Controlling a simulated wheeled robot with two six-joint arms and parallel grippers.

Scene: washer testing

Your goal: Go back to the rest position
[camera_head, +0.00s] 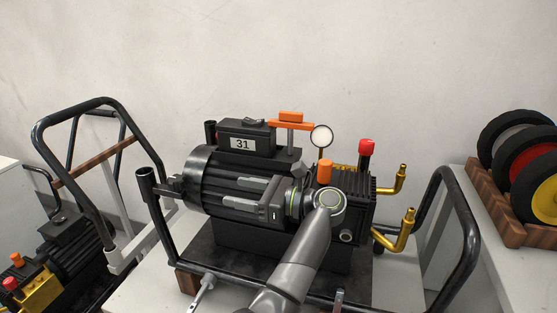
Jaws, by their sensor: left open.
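My left gripper (228,192) is open and empty, with its two grey fingers pointing left. It appears in front of the dark finned motor (203,178) of a pump unit. My grey arm comes up from the bottom middle and covers part of the unit. I cannot tell whether the fingers touch the motor. The unit has a black box with a "31" label (243,144), an orange lever (291,120), a round gauge (321,137), a red cap (366,147) and gold pipes (404,236). My right gripper is not in view.
The unit sits in a dark tubular frame (470,232) on a pale surface. A second cart (84,103) with another pump (68,245) stands at left. At right, a wooden rack (487,207) holds several wheels (535,187) on a white table. A blank wall is behind.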

